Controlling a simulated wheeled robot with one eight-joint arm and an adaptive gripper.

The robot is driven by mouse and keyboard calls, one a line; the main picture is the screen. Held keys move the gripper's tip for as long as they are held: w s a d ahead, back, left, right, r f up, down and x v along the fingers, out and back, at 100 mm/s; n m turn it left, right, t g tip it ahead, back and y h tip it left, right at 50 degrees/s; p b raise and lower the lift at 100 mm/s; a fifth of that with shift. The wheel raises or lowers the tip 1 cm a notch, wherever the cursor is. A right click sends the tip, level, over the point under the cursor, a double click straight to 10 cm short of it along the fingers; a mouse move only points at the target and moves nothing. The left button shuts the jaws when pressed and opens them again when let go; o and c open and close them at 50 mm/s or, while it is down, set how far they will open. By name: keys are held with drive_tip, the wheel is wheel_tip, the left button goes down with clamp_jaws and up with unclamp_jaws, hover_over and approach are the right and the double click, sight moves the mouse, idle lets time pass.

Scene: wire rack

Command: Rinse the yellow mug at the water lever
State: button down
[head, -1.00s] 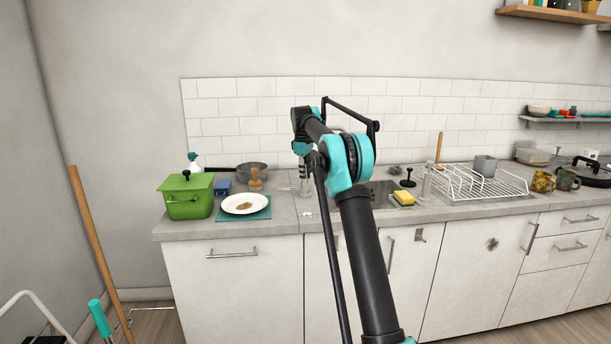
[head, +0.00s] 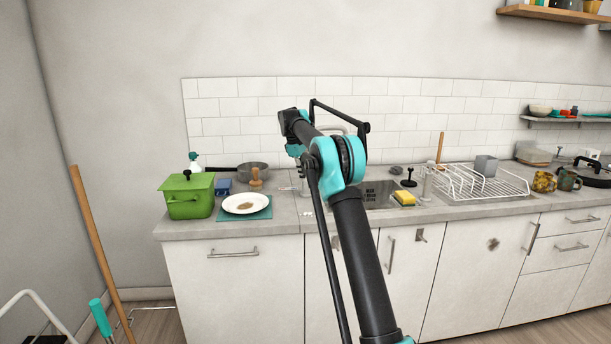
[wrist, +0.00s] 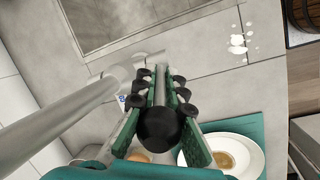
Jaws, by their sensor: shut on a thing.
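A yellow patterned mug (head: 543,181) stands upright on the counter right of the dish rack in the head view, beside a darker greenish mug (head: 568,180). My gripper (wrist: 160,88) is shut in the wrist view, with a round black knob (wrist: 160,127) between its fingers. The knob looks like the end of the water lever, but its stem is mostly hidden. A grey pipe (wrist: 60,118) runs beside the gripper on the left. The sink (wrist: 105,22) lies beyond the fingertips. In the head view my arm covers the gripper and part of the sink (head: 375,192).
A plate (head: 246,203) on a teal mat and a green pot (head: 188,196) stand left of the sink. White spots (wrist: 240,42) mark the counter.

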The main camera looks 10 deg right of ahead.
drive_tip(key=c, duration=1.6)
unclamp_jaws()
drive_tip(key=v, duration=1.2)
